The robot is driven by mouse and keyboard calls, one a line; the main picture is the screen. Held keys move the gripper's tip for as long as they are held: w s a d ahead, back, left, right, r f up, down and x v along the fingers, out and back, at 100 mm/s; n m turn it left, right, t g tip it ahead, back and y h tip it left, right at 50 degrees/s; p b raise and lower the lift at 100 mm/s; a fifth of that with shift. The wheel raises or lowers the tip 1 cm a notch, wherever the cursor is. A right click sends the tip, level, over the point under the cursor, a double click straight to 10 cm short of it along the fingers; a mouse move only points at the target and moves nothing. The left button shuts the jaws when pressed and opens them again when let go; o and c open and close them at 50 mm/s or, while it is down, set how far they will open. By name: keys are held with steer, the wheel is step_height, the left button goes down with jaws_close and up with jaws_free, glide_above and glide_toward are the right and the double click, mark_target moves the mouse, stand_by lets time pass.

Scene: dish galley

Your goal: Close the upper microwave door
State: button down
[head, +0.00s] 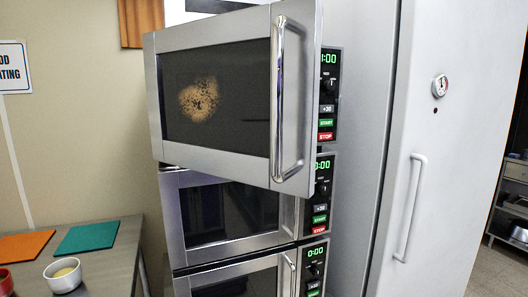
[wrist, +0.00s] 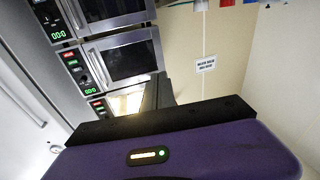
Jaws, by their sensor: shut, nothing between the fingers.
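The upper microwave (head: 327,100) is at the top of a stack. Its silver-framed door (head: 225,166), with a dark window and a brown splatter, stands swung open toward me, hinged at the left. A long vertical bar handle (head: 278,100) is on the door's right side. The wrist view is upside down; the upper microwave's lit interior (wrist: 128,102) shows low there, partly hidden by my gripper. My gripper (wrist: 160,120), a purple body with a black front edge, fills the bottom of the wrist view and is shut and empty. It is not in the head view.
The middle microwave (head: 175,215) and lower microwave (head: 190,287) below have their doors shut. A tall pale cabinet (head: 385,100) with a handle stands right. A counter (head: 110,265) at left holds orange and teal mats and a white bowl (head: 63,275).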

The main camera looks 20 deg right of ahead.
steer(key=w+a+r+n+y+p, duration=0.1)
steer(key=w+a+r+n+y, duration=0.15)
steer(key=w+a+r, duration=0.35)
steer(key=w+a+r+n+y+p, duration=0.1)
steer(key=w+a+r+n+p, duration=0.15)
steer(key=w+a+r, duration=0.45)
steer(key=w+a+r+m+t+h+p, duration=0.1)
steer(key=a+r+m+t+h, duration=0.2)
steer(key=r, duration=0.9)
steer(key=a+r+m+t+h+p, duration=0.1)
steer(key=a+r+h, duration=0.35)
steer(key=r, duration=0.65)
steer(key=s+d+r+m+g+h+p, duration=0.1)
steer(key=s+d+r+m+h, duration=0.1)
steer(key=d+r+m+h, duration=0.4)
steer(key=m+g+h, duration=0.7)
steer(key=g, duration=0.1)
glide_toward(276, 165)
steer(key=p+x, duration=0.4)
steer(key=x, duration=0.3)
steer(key=shift+r, duration=0.1)
